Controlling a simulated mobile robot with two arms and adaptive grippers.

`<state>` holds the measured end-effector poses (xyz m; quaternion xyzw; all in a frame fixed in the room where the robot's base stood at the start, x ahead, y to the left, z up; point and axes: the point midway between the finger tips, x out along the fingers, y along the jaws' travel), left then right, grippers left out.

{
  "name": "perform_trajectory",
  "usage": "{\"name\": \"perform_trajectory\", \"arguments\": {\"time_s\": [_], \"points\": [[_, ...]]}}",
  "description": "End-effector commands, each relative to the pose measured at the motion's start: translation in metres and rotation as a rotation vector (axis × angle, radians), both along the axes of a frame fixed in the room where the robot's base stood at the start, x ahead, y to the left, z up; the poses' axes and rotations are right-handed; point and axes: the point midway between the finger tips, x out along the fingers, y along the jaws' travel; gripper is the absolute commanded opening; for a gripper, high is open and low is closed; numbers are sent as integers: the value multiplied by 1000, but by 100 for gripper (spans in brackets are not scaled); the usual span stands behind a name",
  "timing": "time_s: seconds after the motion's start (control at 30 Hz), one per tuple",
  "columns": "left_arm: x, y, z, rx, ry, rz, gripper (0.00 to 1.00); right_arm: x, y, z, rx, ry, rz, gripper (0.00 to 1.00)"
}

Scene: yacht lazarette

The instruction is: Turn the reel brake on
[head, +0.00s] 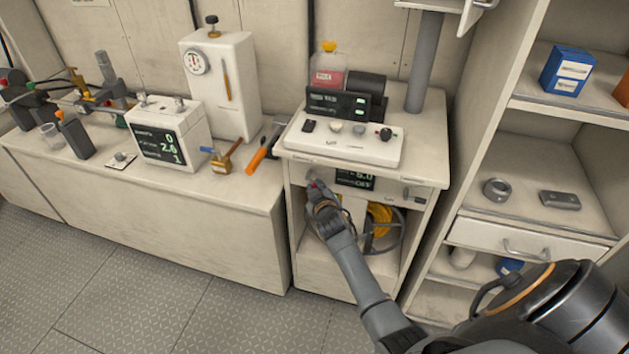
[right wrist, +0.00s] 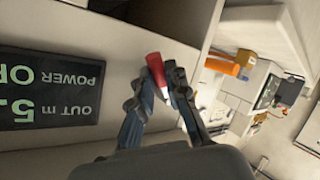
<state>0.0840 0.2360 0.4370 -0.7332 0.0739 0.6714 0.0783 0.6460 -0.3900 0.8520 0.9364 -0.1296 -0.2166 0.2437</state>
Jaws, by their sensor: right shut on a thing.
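My right gripper (head: 317,190) is at the upper left of the cabinet front, below the worktop. In the right wrist view my right gripper (right wrist: 163,84) is shut on a small red handle (right wrist: 155,68) beside the panel. The fingers hide part of the handle, and I cannot tell which way it is set. A black display (head: 355,180) is right of the gripper; in the wrist view the display (right wrist: 48,90) appears upside down, with the words OUT m and POWER. A reel with yellow line (head: 380,222) sits in the open bay below. My left gripper is not in view.
A dark lever (head: 415,196) is at the right of the same front. A white control box (head: 340,142) stands on the worktop above. A bench (head: 215,195) with instruments is at the left, open shelves (head: 545,160) at the right. The floor (head: 130,285) in front is clear.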

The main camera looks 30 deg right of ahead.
Motion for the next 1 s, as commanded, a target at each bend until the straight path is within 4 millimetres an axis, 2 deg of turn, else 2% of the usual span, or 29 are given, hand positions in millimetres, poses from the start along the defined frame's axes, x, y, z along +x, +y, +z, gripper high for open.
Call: {"name": "perform_trajectory", "arguments": {"time_s": [0.03,0.4,0.7,1.0], "points": [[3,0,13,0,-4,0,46,-1,0,8,-28,37,0,0],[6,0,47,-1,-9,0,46,-4,-3,17,-256,304,0,0],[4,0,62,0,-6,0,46,-5,-4,25,-428,504,0,0],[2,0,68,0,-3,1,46,-5,-4,30,-546,641,1,0]]}}
